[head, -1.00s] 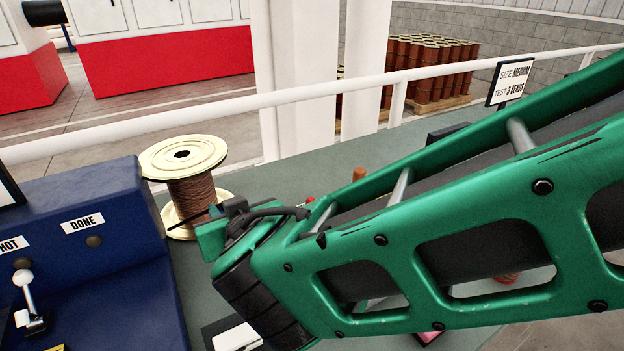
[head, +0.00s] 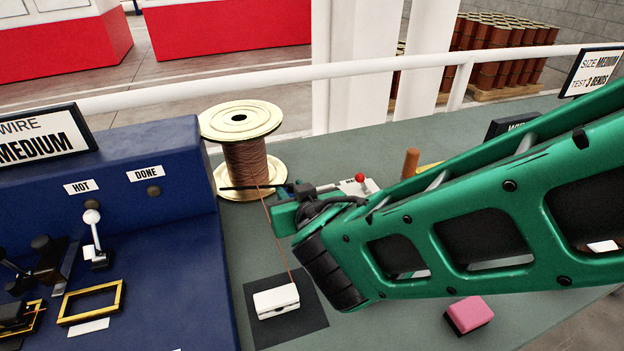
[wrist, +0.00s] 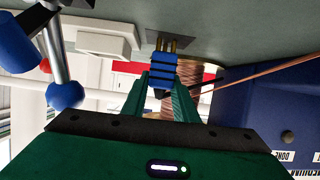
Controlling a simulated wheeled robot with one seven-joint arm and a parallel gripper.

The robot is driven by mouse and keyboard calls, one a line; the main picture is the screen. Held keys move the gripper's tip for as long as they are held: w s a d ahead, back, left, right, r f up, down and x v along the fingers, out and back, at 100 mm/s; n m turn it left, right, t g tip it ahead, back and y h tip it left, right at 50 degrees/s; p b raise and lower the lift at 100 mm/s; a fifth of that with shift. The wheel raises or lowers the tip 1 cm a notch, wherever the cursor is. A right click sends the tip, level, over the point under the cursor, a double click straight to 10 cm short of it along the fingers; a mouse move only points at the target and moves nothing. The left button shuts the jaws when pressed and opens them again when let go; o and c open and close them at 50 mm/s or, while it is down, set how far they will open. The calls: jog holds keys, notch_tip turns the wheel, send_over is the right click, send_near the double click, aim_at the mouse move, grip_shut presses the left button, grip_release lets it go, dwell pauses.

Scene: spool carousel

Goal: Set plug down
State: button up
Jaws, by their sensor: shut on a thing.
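The plug (wrist: 162,74) shows in the wrist view as a blue ribbed body with brass prongs pointing toward the grey-green bench top (wrist: 225,25). My gripper (wrist: 161,88) is shut on it, with the green fingers on either side. The prongs are close to a small dark patch (wrist: 153,40) on the bench; I cannot tell whether they touch. In the head view my gripper (head: 284,212) is over the bench, just right of the wire spool (head: 245,160), and the plug is not clearly visible.
A white block (head: 276,301) sits on a black mat (head: 312,318), with copper wire running from the spool. A blue console (head: 150,205) stands left. A device with a red knob (head: 360,178) lies behind my gripper.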

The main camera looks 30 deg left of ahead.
jog(key=o, duration=1.1)
jog(key=shift+f, duration=0.1)
jog(key=v, duration=1.2)
